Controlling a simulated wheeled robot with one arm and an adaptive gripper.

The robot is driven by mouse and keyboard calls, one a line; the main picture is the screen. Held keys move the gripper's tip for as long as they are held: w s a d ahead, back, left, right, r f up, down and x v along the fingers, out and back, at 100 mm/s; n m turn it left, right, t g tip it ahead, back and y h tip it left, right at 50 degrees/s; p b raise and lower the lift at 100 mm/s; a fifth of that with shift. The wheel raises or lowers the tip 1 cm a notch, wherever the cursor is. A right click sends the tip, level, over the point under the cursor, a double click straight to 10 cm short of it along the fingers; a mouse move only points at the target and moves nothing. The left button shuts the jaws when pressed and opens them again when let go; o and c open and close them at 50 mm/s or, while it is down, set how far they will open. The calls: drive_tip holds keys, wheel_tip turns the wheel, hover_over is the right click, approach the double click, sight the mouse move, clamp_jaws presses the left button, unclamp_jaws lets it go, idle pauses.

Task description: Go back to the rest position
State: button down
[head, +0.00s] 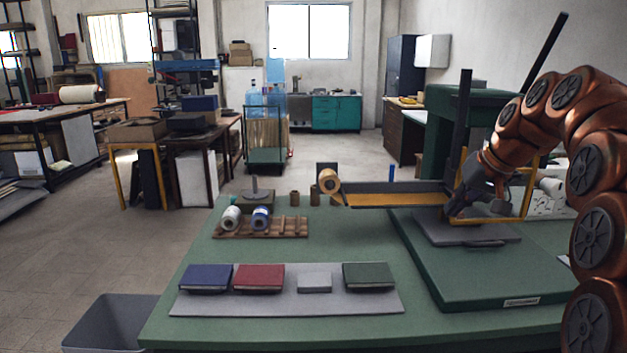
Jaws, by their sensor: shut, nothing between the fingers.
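My gripper (459,208) is at the right of the head view, at the end of my copper-coloured arm. It is shut and empty. It points down and left, just above a grey plate (470,233) on the green press-like machine. Whether the fingertips touch anything there is too small to tell. No rest position is marked in view.
On the green table (220,330), a grey mat holds a blue book (207,278), a red book (259,278), a grey block (314,282) and a green book (369,277). A wooden rack (290,228) carries rolls. Dark upright bars (463,120) stand near my arm.

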drive_tip(key=s+a+f+g+h, duration=0.1)
drive_tip(key=s+a+f+g, duration=0.1)
drive_tip(key=s+a+f, duration=0.5)
drive_tip(key=s+a+f+g, duration=0.15)
drive_tip(key=s+f, duration=0.35)
drive_tip(key=s, duration=0.7)
drive_tip(key=s+a+f+g+h, duration=0.1)
drive_tip(key=s+a+f+g, duration=0.3)
drive_tip(key=s, duration=0.5)
drive_tip(key=s+d+f+h, duration=0.1)
drive_tip(key=s+f, duration=0.3)
drive_tip(key=s, duration=0.3)
drive_tip(key=s+d+f, duration=0.1)
drive_tip(key=s+f, duration=0.3)
drive_tip(key=s, duration=0.3)
wheel_tip(320, 180, up, 14)
drive_tip(key=w+p, duration=0.1)
drive_tip(key=p, duration=1.2)
drive_tip(key=shift+n, duration=0.4)
